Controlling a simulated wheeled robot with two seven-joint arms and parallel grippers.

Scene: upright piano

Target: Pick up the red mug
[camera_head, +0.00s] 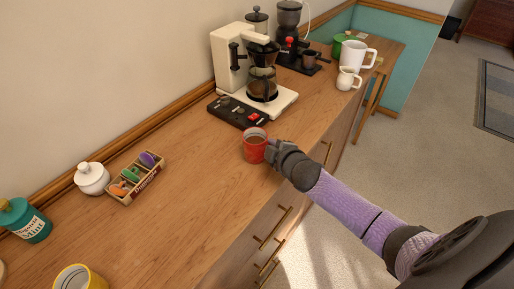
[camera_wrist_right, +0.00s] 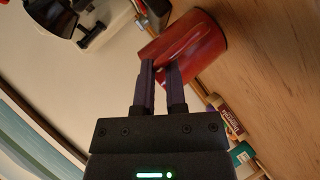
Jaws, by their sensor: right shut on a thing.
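The red mug (camera_head: 254,147) stands upright on the wooden counter, in front of the coffee maker, in the head view. My right gripper (camera_head: 272,149) reaches it from the right and is shut on it at its right side. In the right wrist view the red mug (camera_wrist_right: 188,46) fills the upper middle, and the two fingers of my right gripper (camera_wrist_right: 160,72) are close together at its handle side. The exact grip on the handle is partly hidden. My left gripper is not in view.
A white coffee maker (camera_head: 232,62) and a dark tray (camera_head: 238,111) stand behind the mug. A box of macarons (camera_head: 136,180), a white lidded jar (camera_head: 92,179), a teal tin (camera_head: 27,222) and a yellow mug (camera_head: 80,279) are at left. Counter (camera_head: 190,215) left of the mug is clear.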

